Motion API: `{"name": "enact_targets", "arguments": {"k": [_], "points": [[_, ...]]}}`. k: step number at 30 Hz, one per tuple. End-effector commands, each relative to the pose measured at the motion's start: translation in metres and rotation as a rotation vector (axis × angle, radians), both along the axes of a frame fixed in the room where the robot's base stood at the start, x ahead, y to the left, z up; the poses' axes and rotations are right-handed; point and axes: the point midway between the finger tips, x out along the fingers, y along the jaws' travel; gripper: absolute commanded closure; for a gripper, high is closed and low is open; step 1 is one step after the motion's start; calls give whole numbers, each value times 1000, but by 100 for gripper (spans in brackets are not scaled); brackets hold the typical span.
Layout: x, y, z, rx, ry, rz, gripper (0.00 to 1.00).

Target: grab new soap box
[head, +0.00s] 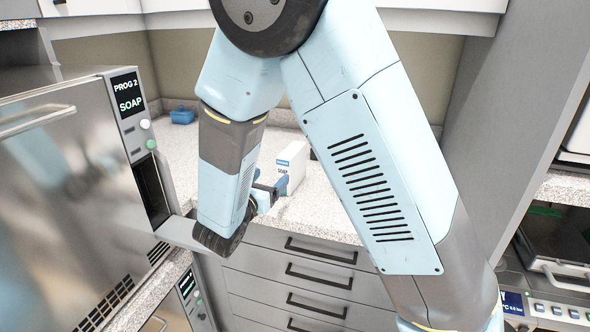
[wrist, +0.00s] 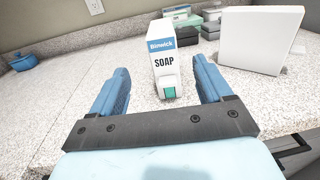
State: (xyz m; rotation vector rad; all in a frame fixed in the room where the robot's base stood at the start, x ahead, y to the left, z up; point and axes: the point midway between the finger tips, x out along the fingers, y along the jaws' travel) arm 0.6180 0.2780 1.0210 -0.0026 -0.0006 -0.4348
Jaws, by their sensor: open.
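The soap box (wrist: 164,49) is a white upright carton with a blue label, the word SOAP and a green patch low on its front. It stands on the speckled counter, and it also shows in the head view (head: 292,158), partly behind my gripper. My gripper (wrist: 160,64) is open, with its two blue fingers apart and nothing held. In the wrist view the box stands ahead, in line with the gap between the fingertips. In the head view my gripper (head: 271,179) is low over the counter's front part, at the near side of the box.
A larger white box (wrist: 262,40) stands right of the soap box, with dark and green boxes (wrist: 187,33) behind. A blue lidded container (wrist: 24,62) sits at far left. The SOAP machine (head: 129,105) flanks the counter on the left; drawers (head: 300,275) lie below.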

Motion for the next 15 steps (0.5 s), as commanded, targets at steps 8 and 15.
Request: {"name": "enact_targets", "arguments": {"k": [8, 15], "points": [[43, -22, 1, 2, -1, -6, 21], [68, -34, 0, 1, 0, -4, 21]]}}
